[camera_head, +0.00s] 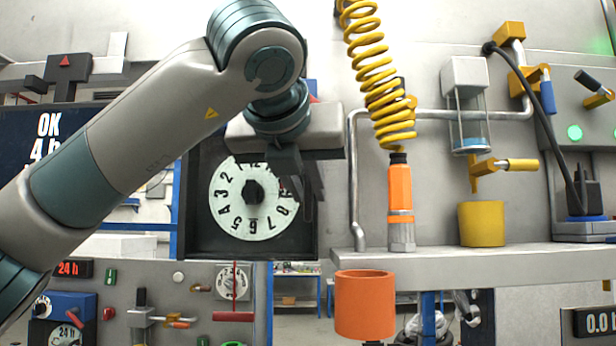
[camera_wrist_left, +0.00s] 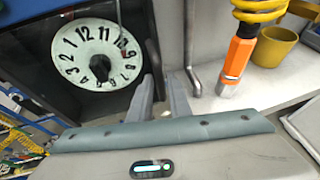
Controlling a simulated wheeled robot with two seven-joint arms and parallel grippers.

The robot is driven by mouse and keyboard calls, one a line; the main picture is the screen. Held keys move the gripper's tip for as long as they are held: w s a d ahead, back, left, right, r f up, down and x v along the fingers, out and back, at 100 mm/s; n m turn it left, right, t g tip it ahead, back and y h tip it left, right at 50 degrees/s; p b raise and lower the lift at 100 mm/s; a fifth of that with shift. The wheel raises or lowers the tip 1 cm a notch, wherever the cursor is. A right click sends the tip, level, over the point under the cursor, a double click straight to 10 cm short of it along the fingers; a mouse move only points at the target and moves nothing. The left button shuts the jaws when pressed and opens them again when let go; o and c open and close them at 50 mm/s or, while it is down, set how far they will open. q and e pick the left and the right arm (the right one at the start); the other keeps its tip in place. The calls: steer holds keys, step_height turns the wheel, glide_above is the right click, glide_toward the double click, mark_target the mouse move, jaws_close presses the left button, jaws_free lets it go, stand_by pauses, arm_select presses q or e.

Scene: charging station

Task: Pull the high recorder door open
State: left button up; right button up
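The high recorder (camera_head: 188,240) is a dark box with a white numbered dial (camera_head: 227,205) and a black centre knob. It stands in the middle of the head view, its top hidden by my left arm. It is also at the upper left of the wrist view (camera_wrist_left: 30,50). My left gripper (camera_head: 310,205) points at the box's right side, right of the dial. In the wrist view its two fingers (camera_wrist_left: 159,80) stand apart. A thin dark upright bar, perhaps the door handle (camera_wrist_left: 151,52), shows near the fingertips; I cannot tell whether they touch it. My right gripper is not in view.
A grey pipe (camera_head: 353,190) runs upright just right of the recorder. A shelf (camera_head: 450,262) there carries an orange tool (camera_head: 400,190) under a yellow coiled hose (camera_head: 375,60), and a yellow cup (camera_head: 482,223). An orange cup (camera_head: 364,305) is below.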

arm_select(q)
steer(key=shift+w+d+f, duration=0.1)
steer(key=shift+w+f, duration=0.05)
steer(key=shift+w, duration=0.15)
jaws_close()
steer(key=shift+s, duration=0.1)
